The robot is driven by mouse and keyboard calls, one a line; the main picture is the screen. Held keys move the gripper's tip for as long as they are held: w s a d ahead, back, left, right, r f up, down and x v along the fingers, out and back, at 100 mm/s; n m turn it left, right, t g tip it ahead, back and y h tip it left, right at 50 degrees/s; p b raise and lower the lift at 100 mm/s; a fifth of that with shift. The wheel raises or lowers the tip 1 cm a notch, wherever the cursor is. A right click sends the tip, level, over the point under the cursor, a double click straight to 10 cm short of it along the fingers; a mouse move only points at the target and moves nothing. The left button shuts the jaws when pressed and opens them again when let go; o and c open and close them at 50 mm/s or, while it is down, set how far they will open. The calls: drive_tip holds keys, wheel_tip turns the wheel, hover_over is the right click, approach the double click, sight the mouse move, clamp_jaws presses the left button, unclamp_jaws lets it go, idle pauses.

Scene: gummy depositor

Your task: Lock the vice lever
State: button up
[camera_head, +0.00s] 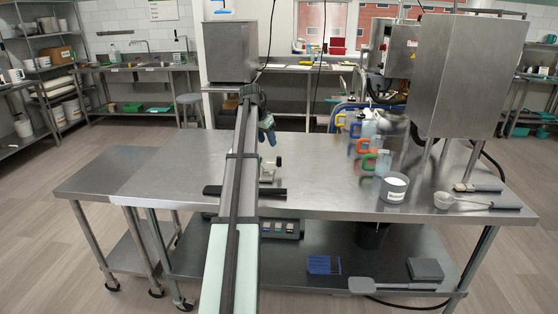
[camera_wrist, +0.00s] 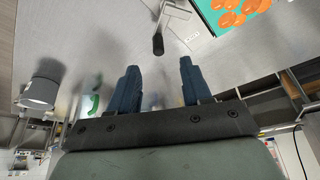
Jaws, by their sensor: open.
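In the wrist view, a lever (camera_wrist: 158,44) with a black grip and a pale metal shaft points toward my gripper. It lies beyond the fingertips, between their lines, and nothing grips it. My gripper (camera_wrist: 157,72) has its two dark blue fingers wide apart with nothing between them. In the head view, my gripper (camera_head: 267,130) hangs over the steel table behind my arm. A small pale fixture (camera_head: 268,171), apparently the vice, stands on the table just below it. My arm partly hides that area, and the lever's exact angle cannot be told there.
A teal tray of orange gummies (camera_wrist: 235,12) lies near the lever. Jugs with coloured handles (camera_head: 366,150), a white tub (camera_head: 393,187) and a ladle (camera_head: 475,202) stand to the right on the steel table (camera_head: 330,195). A dark flat bar (camera_head: 272,192) lies at the front.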

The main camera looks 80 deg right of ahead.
sight(279, 157)
drive_tip(key=x, duration=0.4)
drive_tip(key=s+d+x, duration=0.1)
drive_tip(key=x, duration=0.8)
drive_tip(key=shift+s+d+r, duration=0.1)
drive_tip(key=shift+s+d, duration=0.15)
drive_tip(key=shift+s, duration=0.1)
drive_tip(key=shift+c, duration=0.5)
clamp_jaws()
